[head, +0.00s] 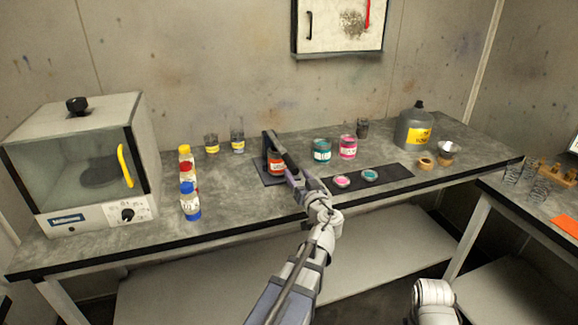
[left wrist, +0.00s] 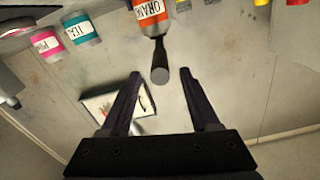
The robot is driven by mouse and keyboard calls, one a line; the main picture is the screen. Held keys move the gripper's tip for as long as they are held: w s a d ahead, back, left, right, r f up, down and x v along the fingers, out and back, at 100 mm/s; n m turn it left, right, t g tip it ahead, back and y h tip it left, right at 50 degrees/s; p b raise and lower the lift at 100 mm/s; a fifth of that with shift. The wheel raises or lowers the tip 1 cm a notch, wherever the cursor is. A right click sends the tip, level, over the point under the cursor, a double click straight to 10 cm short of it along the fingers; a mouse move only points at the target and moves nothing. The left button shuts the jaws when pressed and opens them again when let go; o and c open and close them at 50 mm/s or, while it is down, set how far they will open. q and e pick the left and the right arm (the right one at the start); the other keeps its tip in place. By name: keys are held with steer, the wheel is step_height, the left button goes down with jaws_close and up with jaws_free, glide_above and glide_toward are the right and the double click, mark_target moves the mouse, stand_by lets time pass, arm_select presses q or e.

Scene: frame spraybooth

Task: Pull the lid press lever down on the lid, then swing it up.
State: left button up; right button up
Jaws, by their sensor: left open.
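The lid press (head: 267,140) stands on the bench with an orange-labelled jar (head: 276,165) in it. The jar also shows in the left wrist view (left wrist: 150,12). The press's dark lever reaches toward me, and its round grey end (left wrist: 160,75) shows in the left wrist view. My left gripper (head: 291,175) is at the front of the press, partly covering the lever and jar. In the left wrist view my left gripper (left wrist: 160,80) is open, and the lever end appears between its fingertips, touching neither. I cannot tell the depth exactly. My right gripper is out of view.
A teal jar (head: 322,151) and a pink jar (head: 348,147) stand right of the press, behind a dark mat (head: 400,171) with two lids. Bottles (head: 190,202) and an oven (head: 80,165) are at left. A grey jug (head: 413,128) is at right.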

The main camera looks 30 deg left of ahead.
mark_target(290, 163)
arm_select(q)
steer(key=x, duration=0.7)
steer(key=shift+w+a, duration=0.25)
steer(key=shift+a, duration=0.05)
steer(key=shift+c, duration=0.2)
jaws_close()
steer(key=shift+d, duration=0.1)
stand_by(1.0)
